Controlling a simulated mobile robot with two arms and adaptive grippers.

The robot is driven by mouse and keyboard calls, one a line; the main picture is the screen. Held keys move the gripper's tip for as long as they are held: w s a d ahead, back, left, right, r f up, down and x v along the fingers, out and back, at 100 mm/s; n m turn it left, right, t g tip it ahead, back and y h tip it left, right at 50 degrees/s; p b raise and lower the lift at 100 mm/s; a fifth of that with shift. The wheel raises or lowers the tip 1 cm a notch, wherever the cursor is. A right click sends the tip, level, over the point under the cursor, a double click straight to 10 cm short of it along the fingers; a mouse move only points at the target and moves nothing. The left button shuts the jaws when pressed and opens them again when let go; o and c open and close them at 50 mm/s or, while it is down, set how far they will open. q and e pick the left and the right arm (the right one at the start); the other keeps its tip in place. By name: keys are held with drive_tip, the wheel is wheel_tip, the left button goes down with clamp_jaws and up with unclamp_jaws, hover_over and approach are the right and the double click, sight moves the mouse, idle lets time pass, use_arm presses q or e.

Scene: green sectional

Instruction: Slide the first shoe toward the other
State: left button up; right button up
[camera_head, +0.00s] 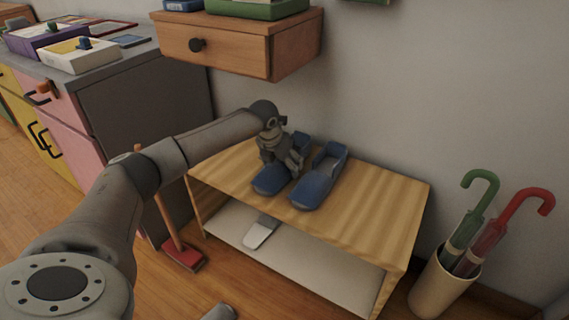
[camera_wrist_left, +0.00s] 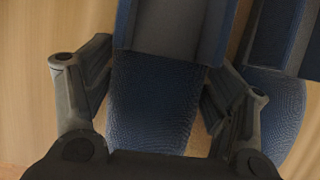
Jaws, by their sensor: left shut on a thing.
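Two blue shoes stand side by side on the striped wooden top of a low shelf (camera_head: 375,195). My left gripper (camera_head: 284,160) reaches down over the left shoe (camera_head: 270,181) from above and is shut on it. In the left wrist view the left shoe (camera_wrist_left: 155,95) lies between my two fingers. The right shoe (camera_head: 313,188) stands close beside it, with a narrow gap. It also shows at the right of the left wrist view (camera_wrist_left: 275,100), behind the right finger. My right gripper is not in view.
A wooden drawer (camera_head: 235,45) hangs on the wall above the shelf. An umbrella holder (camera_head: 443,284) with a green and a red umbrella stands to the right. A grey cabinet (camera_head: 145,100) stands to the left. The shelf top right of the shoes is clear.

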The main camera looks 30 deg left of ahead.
use_arm(q)
drive_tip(key=o, duration=1.3)
drive_tip(key=shift+c, duration=0.2)
drive_tip(key=v, duration=1.2)
